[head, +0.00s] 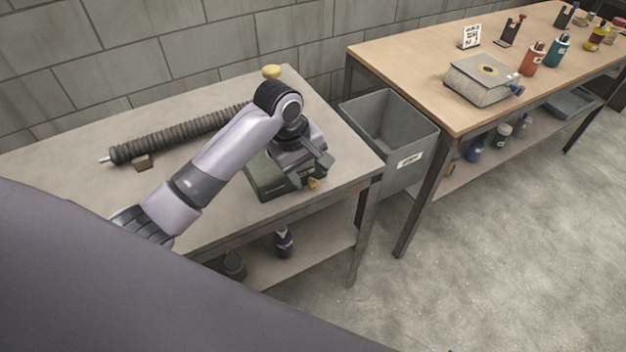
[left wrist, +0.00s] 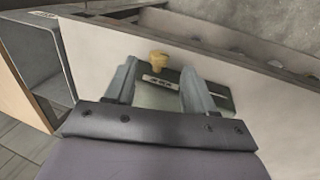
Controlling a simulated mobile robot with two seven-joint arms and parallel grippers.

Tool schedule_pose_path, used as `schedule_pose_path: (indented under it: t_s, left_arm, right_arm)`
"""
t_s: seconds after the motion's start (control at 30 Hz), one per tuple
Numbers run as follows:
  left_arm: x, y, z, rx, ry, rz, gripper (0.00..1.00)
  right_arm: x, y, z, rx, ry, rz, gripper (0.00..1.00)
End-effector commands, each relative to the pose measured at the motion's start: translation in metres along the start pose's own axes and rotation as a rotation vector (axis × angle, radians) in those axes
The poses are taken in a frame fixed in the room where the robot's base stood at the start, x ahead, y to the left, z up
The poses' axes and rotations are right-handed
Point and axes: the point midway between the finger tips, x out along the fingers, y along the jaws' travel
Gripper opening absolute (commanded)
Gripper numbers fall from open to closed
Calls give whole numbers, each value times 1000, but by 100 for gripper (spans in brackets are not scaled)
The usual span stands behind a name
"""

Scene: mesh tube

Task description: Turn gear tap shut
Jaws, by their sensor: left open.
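The gear tap is a small yellow knob (head: 314,184) on the front of a dark green box (head: 264,181) on the near table. In the left wrist view the yellow tap (left wrist: 158,59) shows beyond and between my fingers, with the green box (left wrist: 160,94) under them. My left gripper (head: 318,172) hangs over the box, close to the tap, and it also shows in the left wrist view (left wrist: 155,85). Its fingers are apart with nothing held; whether they touch the box I cannot tell. My right gripper is not in view. The arm hides much of the box.
A ribbed dark tube (head: 175,138) lies at the back of the grey table (head: 215,215). Another yellow knob (head: 271,72) stands at its back edge. A grey bin (head: 392,125) fills the gap before a wooden table (head: 420,60) with bottles and a scale-like box (head: 481,80). Floor at right is clear.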

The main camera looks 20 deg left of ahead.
Motion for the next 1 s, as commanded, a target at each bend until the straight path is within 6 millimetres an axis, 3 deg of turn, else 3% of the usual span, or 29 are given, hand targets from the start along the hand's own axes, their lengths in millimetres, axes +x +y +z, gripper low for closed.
schedule_pose_path:
  t_s: [0.1,0.3,0.67,0.83,1.0]
  left_arm:
    - [21,0,1,0,-2,-3,54]
    - [40,0,1,2,-2,1,54]
    - [44,0,1,3,0,2,54]
    - [44,0,1,3,0,2,0]
    - [44,0,1,3,0,-1,0]
  right_arm:
    - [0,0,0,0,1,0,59]
    - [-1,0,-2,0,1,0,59]
    - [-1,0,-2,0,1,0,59]
    - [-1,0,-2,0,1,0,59]
    - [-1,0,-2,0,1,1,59]
